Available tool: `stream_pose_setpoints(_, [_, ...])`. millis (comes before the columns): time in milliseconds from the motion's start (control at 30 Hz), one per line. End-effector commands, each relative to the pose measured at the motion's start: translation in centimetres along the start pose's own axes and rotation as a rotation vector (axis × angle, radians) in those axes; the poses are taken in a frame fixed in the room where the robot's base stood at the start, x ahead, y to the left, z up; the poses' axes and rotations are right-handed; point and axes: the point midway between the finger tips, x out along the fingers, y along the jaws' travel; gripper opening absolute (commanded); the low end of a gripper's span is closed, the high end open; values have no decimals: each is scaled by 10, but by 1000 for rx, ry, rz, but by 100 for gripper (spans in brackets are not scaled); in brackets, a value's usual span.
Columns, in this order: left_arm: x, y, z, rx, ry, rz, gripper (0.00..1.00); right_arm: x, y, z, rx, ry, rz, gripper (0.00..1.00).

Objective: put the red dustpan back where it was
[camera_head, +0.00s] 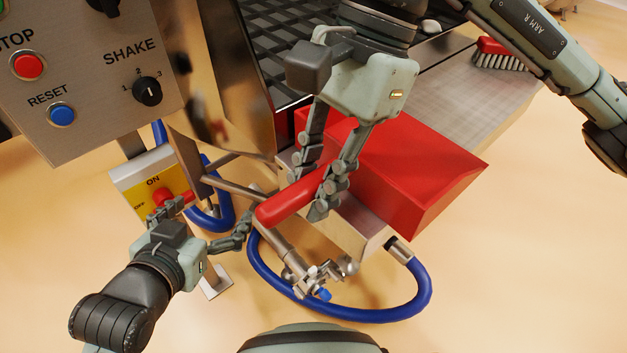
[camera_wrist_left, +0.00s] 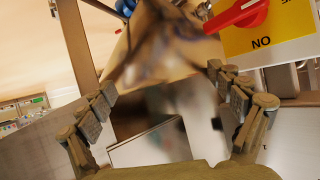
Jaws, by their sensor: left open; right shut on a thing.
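The red dustpan (camera_head: 418,172) is at the front edge of the steel bench in the head view, its handle (camera_head: 285,206) pointing to the lower left. My right gripper (camera_head: 322,190) is shut on the handle from above, one finger on each side. I cannot tell whether the pan rests on the bench or is held just above it. My left gripper (camera_head: 217,220) is open and empty at the lower left, below the yellow switch box. The left wrist view shows its two fingers (camera_wrist_left: 162,84) spread apart with nothing between them.
The yellow switch box (camera_head: 147,184) with a red knob is close to my left gripper, also in the left wrist view (camera_wrist_left: 265,38). A control panel (camera_head: 95,75) hangs at upper left. A red brush (camera_head: 497,55) lies on the steel bench (camera_head: 462,88). A blue hose (camera_head: 375,316) loops below.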

Motion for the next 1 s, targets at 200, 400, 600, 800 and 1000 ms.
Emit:
stream_pose_setpoints(200, [0, 0, -2, 0, 7, 1, 92, 0, 0, 0, 0, 0, 0, 27])
stream_pose_setpoints(400, [0, 0, -2, 0, 8, 0, 92, 0, 0, 0, 0, 0, 0, 40])
stream_pose_setpoints(600, [0, -1, -2, 0, 8, -2, 92, 0, 0, 0, 0, 0, 0, 40])
stream_pose_setpoints(800, [-1, -5, 1, 1, -16, -10, 92, -20, -1, 0, 1, 1, -4, 40])
stream_pose_setpoints(1000, [-4, -14, 21, 8, -104, -30, 92, -64, -1, 0, 1, 2, -4, 40])
